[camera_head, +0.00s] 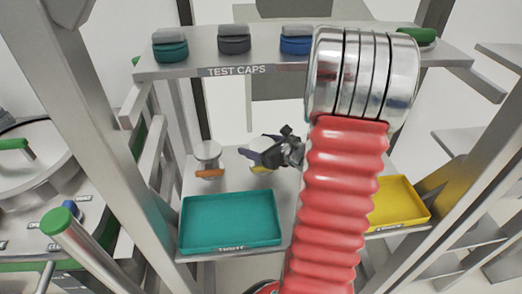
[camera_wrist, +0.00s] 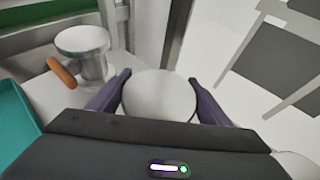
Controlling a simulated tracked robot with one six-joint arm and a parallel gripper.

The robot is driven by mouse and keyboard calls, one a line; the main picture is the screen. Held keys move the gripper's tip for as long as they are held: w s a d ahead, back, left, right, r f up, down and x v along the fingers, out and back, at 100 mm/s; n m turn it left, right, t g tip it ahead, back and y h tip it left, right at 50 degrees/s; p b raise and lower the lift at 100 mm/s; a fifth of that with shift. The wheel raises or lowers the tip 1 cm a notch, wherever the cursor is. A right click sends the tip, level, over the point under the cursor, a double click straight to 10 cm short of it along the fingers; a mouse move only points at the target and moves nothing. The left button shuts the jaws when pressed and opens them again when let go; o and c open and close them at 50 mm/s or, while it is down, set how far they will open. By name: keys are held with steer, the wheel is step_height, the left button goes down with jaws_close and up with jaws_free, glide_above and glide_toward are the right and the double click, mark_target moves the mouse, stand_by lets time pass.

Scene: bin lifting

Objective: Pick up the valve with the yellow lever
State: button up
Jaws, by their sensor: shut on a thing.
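My gripper (camera_head: 262,155) is over the lower shelf in the head view, beyond the teal tray. In the wrist view my gripper (camera_wrist: 160,88) has its two dark fingers on either side of a round, pale-topped valve (camera_wrist: 159,96), shut on it. In the head view a bit of yellow, likely the lever of this valve (camera_head: 260,169), shows just under the fingers. The valve's lower part is hidden. A second valve with an orange lever (camera_head: 208,160) stands upright to the left on the shelf; it also shows in the wrist view (camera_wrist: 84,52).
A teal tray (camera_head: 230,243) sits at the shelf's front and a yellow tray (camera_head: 425,212) to the right, partly behind my red arm. Above, a "TEST CAPS" shelf (camera_head: 180,71) carries several coloured caps. Metal posts flank the shelves.

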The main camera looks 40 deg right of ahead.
steer(key=shift+r, duration=5.1)
steer(key=shift+r, duration=0.15)
steer(key=shift+r, duration=2.85)
steer(key=shift+s+f, duration=0.1)
